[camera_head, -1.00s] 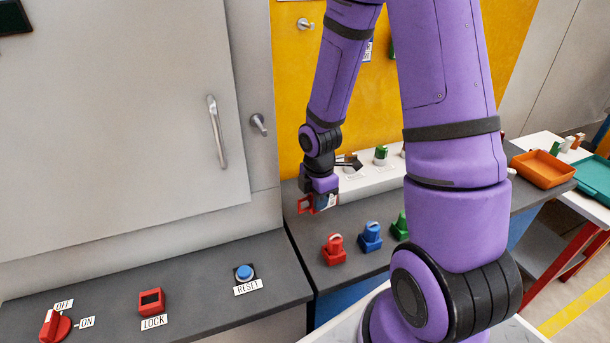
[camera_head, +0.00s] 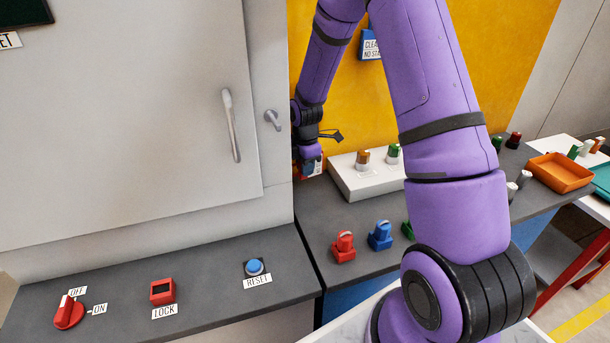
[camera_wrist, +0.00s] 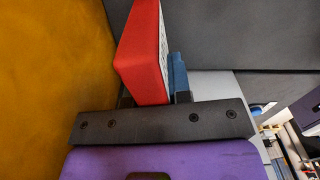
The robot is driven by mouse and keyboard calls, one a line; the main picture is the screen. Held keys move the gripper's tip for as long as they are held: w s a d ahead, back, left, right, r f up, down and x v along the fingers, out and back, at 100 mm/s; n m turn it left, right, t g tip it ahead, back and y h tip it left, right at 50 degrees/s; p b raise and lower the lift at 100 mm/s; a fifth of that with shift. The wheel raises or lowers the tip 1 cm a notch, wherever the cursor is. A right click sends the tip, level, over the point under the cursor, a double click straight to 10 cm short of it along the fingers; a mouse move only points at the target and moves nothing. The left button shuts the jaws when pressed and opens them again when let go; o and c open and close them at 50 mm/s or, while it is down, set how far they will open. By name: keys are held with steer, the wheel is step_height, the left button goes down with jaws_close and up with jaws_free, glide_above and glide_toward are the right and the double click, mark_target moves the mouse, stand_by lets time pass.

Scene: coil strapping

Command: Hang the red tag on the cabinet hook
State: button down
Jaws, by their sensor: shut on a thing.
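The red tag (camera_wrist: 140,55) is clamped in my gripper (camera_wrist: 155,98), and its flat red side and printed white face show in the wrist view. In the head view my gripper (camera_head: 311,170) is shut just right of the grey cabinet's edge, and only a small part of the tag shows. A grey metal hook (camera_head: 273,120) sticks out of the cabinet (camera_head: 130,110), right of the door handle. My gripper is lower than this hook and to its right, apart from it. The tag's hole is not visible.
The cabinet door has a long handle (camera_head: 231,126). A red padlock-like block (camera_head: 343,247) and a blue one (camera_head: 380,236) stand on the dark bench. A white rack (camera_head: 352,185) stands close to my gripper. A yellow panel (camera_head: 440,50) is behind my arm.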

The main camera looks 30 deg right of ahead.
steer(key=shift+f, duration=1.55)
steer(key=shift+f, duration=0.15)
steer(key=c, duration=1.1)
jaws_free()
steer(key=shift+o, duration=0.2)
step_height(320, 180, up, 11)
steer(key=shift+a+f, duration=0.15)
